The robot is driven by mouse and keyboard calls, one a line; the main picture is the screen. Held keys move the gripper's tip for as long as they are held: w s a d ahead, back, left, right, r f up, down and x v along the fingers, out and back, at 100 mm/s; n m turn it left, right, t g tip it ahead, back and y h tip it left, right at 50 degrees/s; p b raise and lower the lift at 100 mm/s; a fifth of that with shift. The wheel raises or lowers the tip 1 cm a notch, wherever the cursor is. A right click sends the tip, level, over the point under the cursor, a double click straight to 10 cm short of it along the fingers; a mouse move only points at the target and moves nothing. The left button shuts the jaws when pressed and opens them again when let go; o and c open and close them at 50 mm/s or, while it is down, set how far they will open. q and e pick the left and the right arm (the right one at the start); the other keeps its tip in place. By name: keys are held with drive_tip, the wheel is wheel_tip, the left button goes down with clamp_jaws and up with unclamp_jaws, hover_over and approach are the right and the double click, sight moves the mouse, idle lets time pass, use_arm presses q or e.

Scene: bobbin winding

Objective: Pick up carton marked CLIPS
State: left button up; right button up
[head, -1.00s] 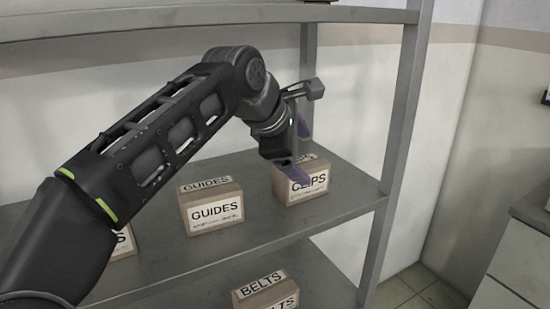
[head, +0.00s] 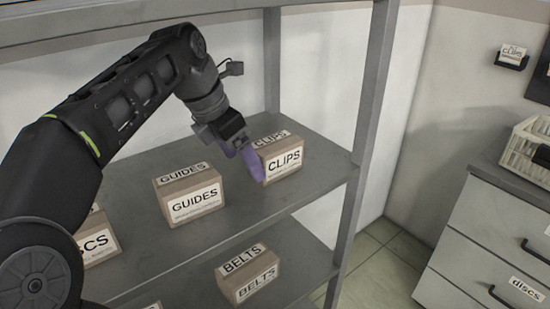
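The carton marked CLIPS (head: 284,166) is a brown box with white labels, upright on the middle shelf near its right end. My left gripper (head: 244,162) has purple fingers pointing down at the carton's left side. One finger overlaps the carton's left front edge in the picture; I cannot tell if it touches. My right gripper is not in view.
A GUIDES carton (head: 190,196) stands to the left on the same shelf (head: 255,212). A BELTS carton (head: 248,275) is on the shelf below. A shelf post (head: 367,120) rises to the right of CLIPS. Drawers (head: 480,262) stand at far right.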

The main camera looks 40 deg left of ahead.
sight(273, 143)
use_arm(q)
drive_tip(key=w, duration=0.2)
drive_tip(key=w+d, duration=0.1)
drive_tip(key=w, duration=0.2)
drive_tip(key=shift+d+p, duration=0.15)
drive_tip(key=shift+p, duration=0.25)
drive_tip(key=shift+w+d, duration=0.1)
drive_tip(key=shift+w, duration=0.15)
drive_tip(key=shift+w+d+r+p, duration=0.1)
drive_tip(key=shift+w+d+p, duration=0.15)
drive_tip(key=shift+w, duration=0.3)
drive_tip(key=shift+w+d+p, duration=0.1)
drive_tip(key=shift+w+p, duration=0.15)
drive_tip(key=shift+w, duration=0.3)
drive_tip(key=shift+w+d+f, duration=0.15)
drive_tip(key=shift+w+f, duration=0.6)
drive_tip(key=shift+f, duration=0.3)
drive_tip(key=shift+w+f, duration=0.15)
drive_tip(key=shift+f, duration=0.3)
drive_tip(key=shift+f, duration=0.2)
drive_tip(key=shift+c, duration=0.2)
drive_tip(key=c, duration=1.6)
